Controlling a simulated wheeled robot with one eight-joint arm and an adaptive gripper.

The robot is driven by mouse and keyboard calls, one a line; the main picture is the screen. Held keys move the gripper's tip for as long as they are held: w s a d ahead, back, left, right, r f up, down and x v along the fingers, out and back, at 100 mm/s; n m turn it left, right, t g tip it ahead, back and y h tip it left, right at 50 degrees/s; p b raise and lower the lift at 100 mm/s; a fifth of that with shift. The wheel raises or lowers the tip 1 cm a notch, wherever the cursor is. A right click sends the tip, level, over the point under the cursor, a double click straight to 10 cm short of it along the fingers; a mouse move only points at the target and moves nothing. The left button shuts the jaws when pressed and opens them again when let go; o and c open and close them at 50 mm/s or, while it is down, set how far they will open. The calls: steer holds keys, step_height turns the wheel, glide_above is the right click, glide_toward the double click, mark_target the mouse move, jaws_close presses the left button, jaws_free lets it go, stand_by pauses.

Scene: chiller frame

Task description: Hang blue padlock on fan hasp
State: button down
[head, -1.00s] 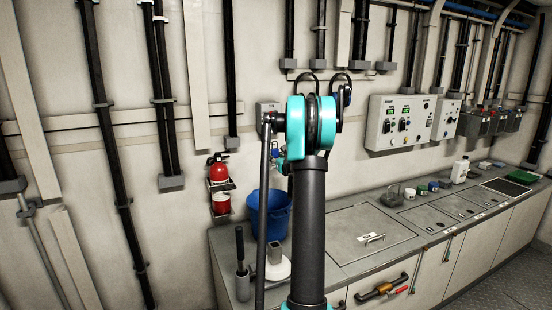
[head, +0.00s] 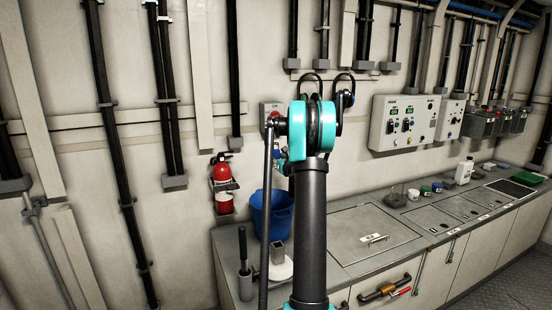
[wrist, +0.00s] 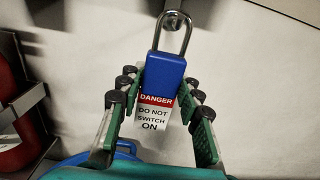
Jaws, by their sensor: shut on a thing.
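The blue padlock (wrist: 165,76) is between the fingers of my gripper (wrist: 161,108) in the wrist view, with its silver shackle (wrist: 173,32) pointing up. A red and white danger tag (wrist: 155,112) shows below its body. A small round metal piece (wrist: 173,22) shows inside the shackle's loop; I cannot tell whether the shackle touches it or passes in front of it.
A blue bucket (head: 272,212) stands on the counter (head: 350,268) below my arm. A red fire extinguisher (head: 222,169) hangs on the wall to its left. Control panels (head: 404,121) are on the wall to the right. Several small items lie on the right part of the counter.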

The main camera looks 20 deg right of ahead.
steer(key=c, duration=1)
jaws_free()
steer(key=shift+o, duration=0.2)
